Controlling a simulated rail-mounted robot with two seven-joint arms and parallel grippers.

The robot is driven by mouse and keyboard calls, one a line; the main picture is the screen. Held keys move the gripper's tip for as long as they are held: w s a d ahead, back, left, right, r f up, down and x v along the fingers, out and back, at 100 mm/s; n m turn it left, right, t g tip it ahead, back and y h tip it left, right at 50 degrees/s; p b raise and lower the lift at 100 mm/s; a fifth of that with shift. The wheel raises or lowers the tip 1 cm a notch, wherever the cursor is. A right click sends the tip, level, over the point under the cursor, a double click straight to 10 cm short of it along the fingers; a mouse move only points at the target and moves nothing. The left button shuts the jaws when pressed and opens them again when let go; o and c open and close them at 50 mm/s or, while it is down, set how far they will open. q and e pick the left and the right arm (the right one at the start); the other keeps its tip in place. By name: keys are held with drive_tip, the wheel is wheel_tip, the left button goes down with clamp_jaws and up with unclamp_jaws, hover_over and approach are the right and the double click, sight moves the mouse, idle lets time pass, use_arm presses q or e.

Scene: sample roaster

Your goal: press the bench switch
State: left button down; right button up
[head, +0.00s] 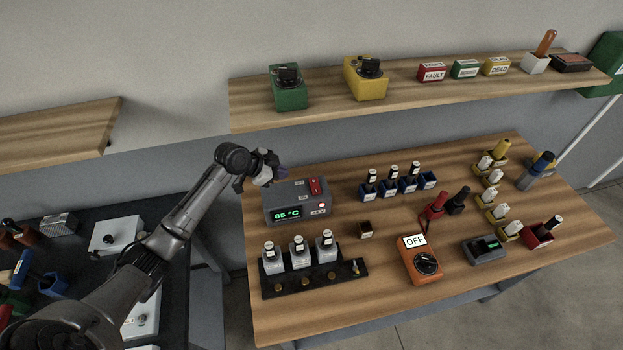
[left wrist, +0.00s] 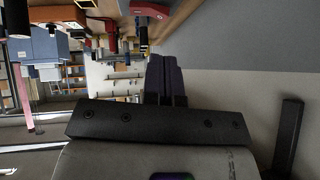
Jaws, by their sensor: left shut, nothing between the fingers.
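A grey box (head: 290,205) with a green "65 °C" display stands at the back left of the wooden bench (head: 370,290). A red rocker switch (head: 315,186) sits on its top right. I cannot read a label naming it as the bench switch. My left gripper (head: 279,171) is shut and empty, just above and behind the box's left end, left of the red switch and apart from it. Its closed dark fingers also show in the left wrist view (left wrist: 165,80). My right gripper is out of view.
A black rack (head: 345,272) with labelled bottles stands in front of the box. An orange meter (head: 420,262) with an "OFF" card, small blue holders (head: 427,181) and several coloured tools are to the right. A shelf (head: 330,112) hangs above the bench.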

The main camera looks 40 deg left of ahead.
sight(312, 182)
use_arm(q)
drive_tip(key=shift+w+d+m, duration=0.1)
drive_tip(key=shift+d+m, duration=0.05)
drive_tip(key=shift+m, duration=0.15)
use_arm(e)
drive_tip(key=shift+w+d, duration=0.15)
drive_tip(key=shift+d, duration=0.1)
use_arm(q)
drive_tip(key=x, duration=1)
drive_tip(key=shift+d, duration=0.1)
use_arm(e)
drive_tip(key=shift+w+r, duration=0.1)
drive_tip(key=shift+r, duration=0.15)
use_arm(q)
drive_tip(key=shift+f, duration=0.1)
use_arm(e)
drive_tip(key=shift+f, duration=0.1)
